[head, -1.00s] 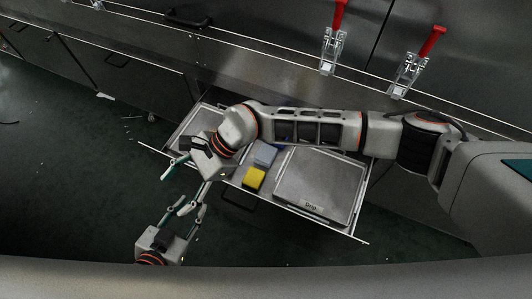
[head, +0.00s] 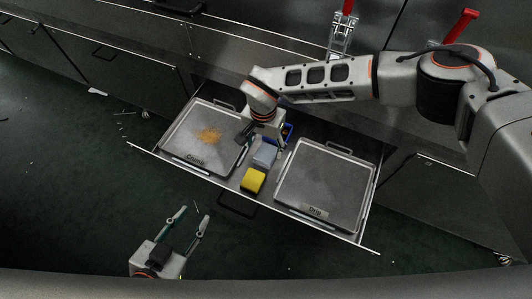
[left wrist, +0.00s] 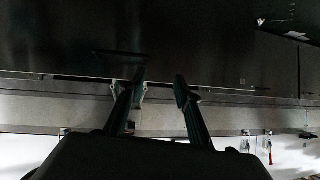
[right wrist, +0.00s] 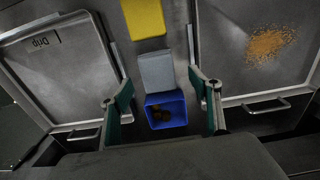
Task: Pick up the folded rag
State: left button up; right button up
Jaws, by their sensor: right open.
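The blue-grey folded rag (head: 265,153) lies in the middle strip of the open drawer, between the two trays. It also shows in the right wrist view (right wrist: 156,71), directly against a small blue bin (right wrist: 181,112). My right gripper (head: 264,136) is over this strip, pointing down. In the right wrist view its open fingers (right wrist: 163,98) stand on both sides of the blue bin, with the rag just beyond; nothing is between them in grip. My left gripper (head: 192,215) is open and empty, in front of the drawer, also in its wrist view (left wrist: 160,80).
A yellow block (head: 252,180) lies in front of the rag. The Crumb tray (head: 178,145), with orange crumbs, is left; the Drip tray (head: 330,190) is right. The bin holds brown bits. Red-handled clamps (head: 342,30) are on the machine above. The floor in front is open.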

aim_at(265, 154)
jog(key=f, duration=0.2)
jog(key=f+b, duration=0.1)
jog(key=f, duration=0.1)
jog(key=shift+s+d, duration=0.2)
jog(key=shift+s, duration=0.15)
jog(key=shift+w+f, duration=0.15)
jog(key=shift+f, duration=0.25)
jog(key=shift+r, duration=0.15)
jog(key=c, duration=1.1)
pick_arm(q)
jog(key=shift+w+d+r, duration=0.35)
jog(key=shift+d+r, duration=0.05)
jog(key=shift+d, duration=0.2)
jog(key=shift+a, duration=0.1)
